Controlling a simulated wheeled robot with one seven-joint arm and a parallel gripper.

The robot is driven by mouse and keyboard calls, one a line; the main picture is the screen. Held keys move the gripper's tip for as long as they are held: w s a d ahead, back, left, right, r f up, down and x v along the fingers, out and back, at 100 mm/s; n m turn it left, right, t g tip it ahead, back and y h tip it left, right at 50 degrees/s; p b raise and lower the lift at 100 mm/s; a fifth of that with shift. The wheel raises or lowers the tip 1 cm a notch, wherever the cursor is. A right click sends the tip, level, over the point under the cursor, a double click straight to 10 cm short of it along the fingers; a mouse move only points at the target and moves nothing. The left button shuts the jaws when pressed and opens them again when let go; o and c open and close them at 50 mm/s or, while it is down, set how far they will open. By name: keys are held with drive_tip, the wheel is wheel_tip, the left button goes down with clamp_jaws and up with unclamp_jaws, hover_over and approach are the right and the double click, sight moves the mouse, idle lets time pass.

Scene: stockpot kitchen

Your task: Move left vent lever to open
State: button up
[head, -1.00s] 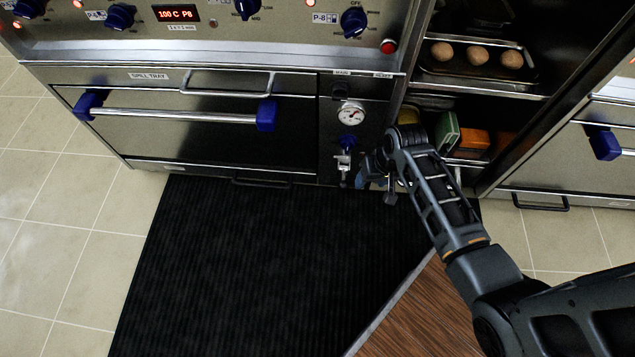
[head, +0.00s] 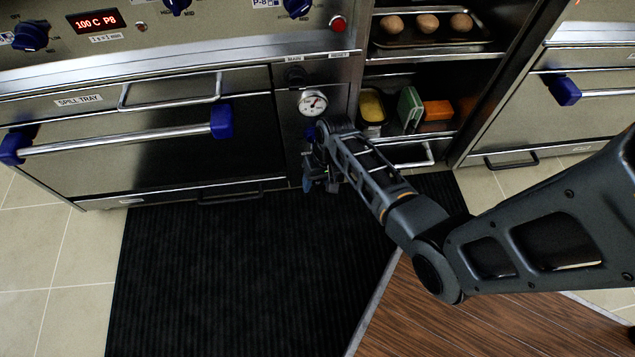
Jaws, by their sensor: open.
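I cannot pick out a left vent lever in the head view. The narrow panel right of the spill-tray oven carries a round gauge (head: 312,102) and a blue-handled valve (head: 309,131) below it. My gripper (head: 316,184) is open, small and dark, low in front of this panel just under the valve. My own wrist partly covers the valve and the fitting below it. I cannot tell whether the gripper touches anything.
The spill-tray oven has a long bar handle (head: 130,133) on the left. An open cabinet on the right holds a tray (head: 465,44) with bread rolls, a yellow tub (head: 371,105) and an orange block (head: 437,111). A black mat (head: 230,280) covers the floor in front.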

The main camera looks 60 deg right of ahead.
drive_tip(key=shift+c, duration=0.3)
clamp_jaws()
idle(0.3)
